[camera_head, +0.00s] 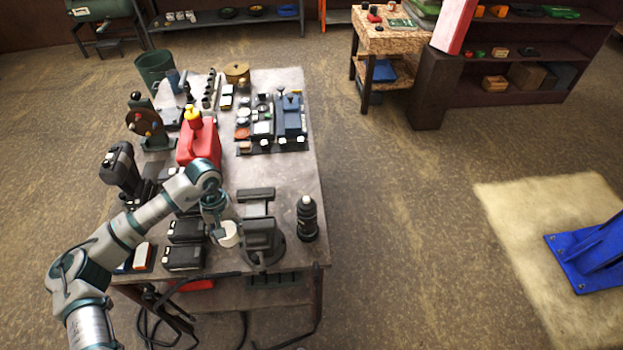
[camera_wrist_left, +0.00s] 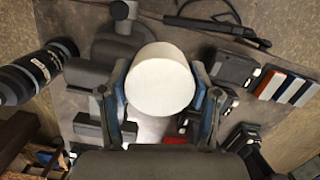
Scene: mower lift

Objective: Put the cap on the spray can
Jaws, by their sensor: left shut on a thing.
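The spray can (camera_head: 307,218) is dark with a pale nozzle at its top and stands upright near the table's right edge. In the left wrist view the can (camera_wrist_left: 38,72) shows at the left, apart from the gripper. My left gripper (camera_head: 222,230) is shut on the white cap (camera_head: 229,235), held above the table to the left of the can. In the left wrist view the cap (camera_wrist_left: 160,82) sits between the two fingers (camera_wrist_left: 160,100), its round white face toward the camera. The dark vise stands between the cap and the can. My right gripper is not in view.
The dark vise (camera_head: 264,240) is close beside the held cap. Black battery cases (camera_head: 184,257) lie to its left. A red jug (camera_head: 199,143) stands farther back. The table (camera_head: 295,170) has clear surface behind the can. Cables hang at the front edge.

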